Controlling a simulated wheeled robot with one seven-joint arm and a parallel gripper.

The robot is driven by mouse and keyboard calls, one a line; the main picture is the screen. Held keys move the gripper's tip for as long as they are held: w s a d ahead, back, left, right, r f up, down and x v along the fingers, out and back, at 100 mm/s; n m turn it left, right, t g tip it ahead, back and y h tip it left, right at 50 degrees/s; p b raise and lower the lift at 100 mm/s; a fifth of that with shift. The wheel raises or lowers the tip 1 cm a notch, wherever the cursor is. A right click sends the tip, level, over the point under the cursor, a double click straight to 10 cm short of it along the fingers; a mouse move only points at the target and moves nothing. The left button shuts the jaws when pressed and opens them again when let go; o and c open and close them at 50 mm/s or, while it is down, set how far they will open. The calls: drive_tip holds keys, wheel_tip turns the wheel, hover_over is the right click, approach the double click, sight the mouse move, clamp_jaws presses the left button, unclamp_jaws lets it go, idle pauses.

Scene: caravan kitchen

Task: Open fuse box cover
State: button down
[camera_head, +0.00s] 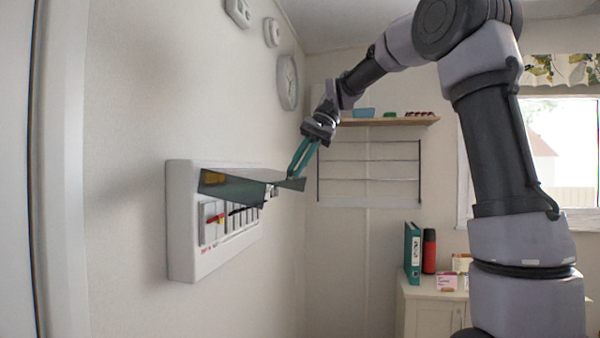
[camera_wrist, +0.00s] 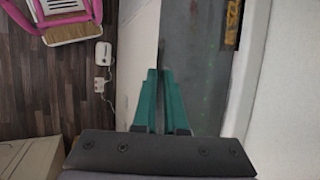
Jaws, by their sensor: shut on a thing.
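The white fuse box (camera_head: 180,225) is fixed to the wall at the left in the head view. Its dark translucent cover (camera_head: 235,189) is swung up and sticks out from the box, so the row of switches (camera_head: 228,222) below it shows. My gripper (camera_head: 298,172) is at the cover's far right end, with its teal fingers shut on the cover's edge. In the wrist view the fingers of my gripper (camera_wrist: 158,85) are close together beside the dark cover (camera_wrist: 203,75), which has a yellow label. The exact contact between fingers and cover is hard to make out.
A wall shelf (camera_head: 385,121) and a wire rack (camera_head: 368,170) are on the back wall. A cabinet (camera_head: 430,305) holds a teal binder (camera_head: 412,253) and a red flask (camera_head: 429,251). In the wrist view a pink chair (camera_wrist: 60,18) stands on the floor below.

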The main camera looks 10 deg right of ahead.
drive_tip(key=shift+a+r, duration=0.15)
drive_tip(key=shift+a, duration=0.2)
drive_tip(key=c, duration=1.3)
unclamp_jaws()
drive_tip(key=shift+o, duration=1.3)
drive_tip(key=shift+w+a, duration=0.1)
drive_tip(key=shift+a, duration=0.15)
drive_tip(key=shift+d, duration=0.3)
drive_tip(key=v, duration=1)
drive_tip(key=shift+r, duration=0.25)
drive_tip(key=shift+w+d, duration=0.1)
